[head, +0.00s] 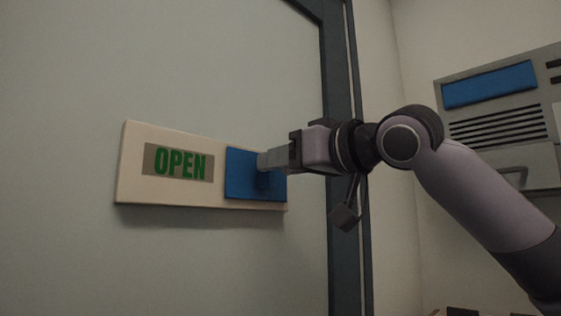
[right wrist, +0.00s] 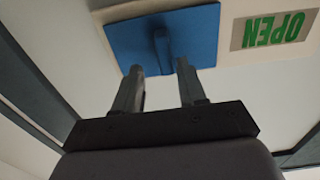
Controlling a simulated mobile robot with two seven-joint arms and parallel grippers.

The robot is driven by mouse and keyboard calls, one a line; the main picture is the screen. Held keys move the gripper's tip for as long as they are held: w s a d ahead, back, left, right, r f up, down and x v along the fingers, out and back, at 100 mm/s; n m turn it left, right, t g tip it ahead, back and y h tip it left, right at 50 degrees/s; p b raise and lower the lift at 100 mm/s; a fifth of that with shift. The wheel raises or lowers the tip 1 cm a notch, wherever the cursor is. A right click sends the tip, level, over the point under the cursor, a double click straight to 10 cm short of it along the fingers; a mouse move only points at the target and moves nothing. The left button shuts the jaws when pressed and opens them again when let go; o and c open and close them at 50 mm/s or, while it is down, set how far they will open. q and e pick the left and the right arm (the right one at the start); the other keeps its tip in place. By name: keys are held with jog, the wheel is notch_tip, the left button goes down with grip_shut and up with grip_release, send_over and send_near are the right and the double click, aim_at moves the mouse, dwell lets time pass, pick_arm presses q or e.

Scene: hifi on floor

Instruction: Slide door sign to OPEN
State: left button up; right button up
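The door sign (head: 131,165) is a cream board on the door, tilted a little in the head view. Green letters reading OPEN (head: 180,163) show uncovered at its left. A blue sliding panel (head: 239,173) covers the right end; it also shows in the right wrist view (right wrist: 198,32). A small blue handle (right wrist: 162,50) sticks out from the panel. My right gripper (head: 263,161) is in front of the panel. In the right wrist view its fingers (right wrist: 160,70) are apart, with the handle between the tips and gaps visible on both sides. My left gripper is out of view.
The dark door frame (head: 342,240) stands right of the sign, behind my right wrist. A grey wall unit with a blue panel (head: 490,85) and slots is at the far right. The door surface around the sign (head: 150,270) is clear.

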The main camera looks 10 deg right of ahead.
jog(key=shift+s+a, duration=0.1)
jog(key=shift+s, duration=0.05)
jog(key=b+v, duration=0.2)
jog(key=v, duration=0.5)
dwell(0.5)
